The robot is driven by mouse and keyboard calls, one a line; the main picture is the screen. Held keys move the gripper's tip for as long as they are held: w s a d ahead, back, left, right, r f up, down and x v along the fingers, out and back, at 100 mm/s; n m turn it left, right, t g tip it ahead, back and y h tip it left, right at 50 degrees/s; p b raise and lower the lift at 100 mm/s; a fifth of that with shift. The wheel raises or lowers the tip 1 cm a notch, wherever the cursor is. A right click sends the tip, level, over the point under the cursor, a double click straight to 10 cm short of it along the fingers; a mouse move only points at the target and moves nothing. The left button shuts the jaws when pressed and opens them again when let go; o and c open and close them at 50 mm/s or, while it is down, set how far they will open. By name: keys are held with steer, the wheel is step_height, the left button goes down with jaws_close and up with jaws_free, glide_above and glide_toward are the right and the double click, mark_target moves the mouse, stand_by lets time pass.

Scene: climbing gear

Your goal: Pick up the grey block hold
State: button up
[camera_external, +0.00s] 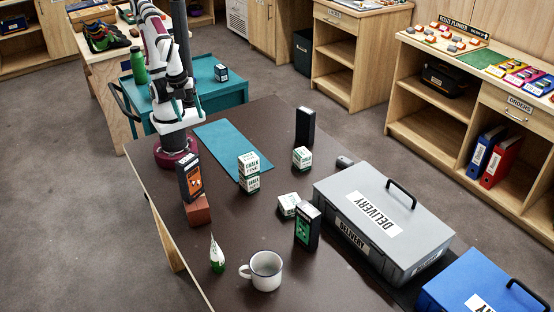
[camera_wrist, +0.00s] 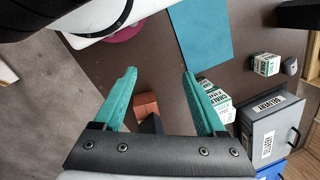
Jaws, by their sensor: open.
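The grey block hold looks to be the small dark grey lump (camera_external: 344,161) lying on the brown table, just behind the grey delivery box and right of a chalk box. It also shows in the wrist view as a small grey block (camera_wrist: 291,67) near the right edge. My gripper (camera_wrist: 159,74) is open, with its teal fingers apart and nothing between them. In the external view my gripper (camera_external: 180,110) is close to my base at the table's back left, far to the left of the hold and above the table.
Nearby stand a white-green chalk box (camera_external: 302,158), a tall black box (camera_external: 305,127) and the grey delivery box (camera_external: 390,222). Stacked chalk boxes (camera_external: 249,173), a black carton on a terracotta brick (camera_external: 197,211) and a mug (camera_external: 264,270) also stand on the table. The teal mat (camera_external: 222,138) is mostly clear.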

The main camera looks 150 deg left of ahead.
mark_target(342, 165)
steer(key=o, duration=0.4)
steer(key=shift+o, duration=0.2)
steer(key=w+a+m+g+y, duration=0.2)
steer(key=w+a+m+y, duration=0.4)
steer(key=w+a, duration=1.7)
steer(key=w+a+f+m+y, duration=0.4)
steer(key=w+a+f+y, duration=0.15)
steer(key=a+f, duration=0.65)
steer(key=shift+g, duration=0.3)
steer(key=f, duration=0.2)
steer(key=a+f, duration=0.1)
steer(key=f, duration=0.2)
steer(key=w+f, duration=0.1)
steer(key=f, duration=0.1)
steer(key=shift+a+f, duration=0.2)
steer(key=shift+a, duration=0.05)
steer(key=x, duration=0.7)
steer(key=shift+s+a+f, duration=0.1)
steer(key=shift+a+f, duration=0.1)
steer(key=shift+f, duration=0.1)
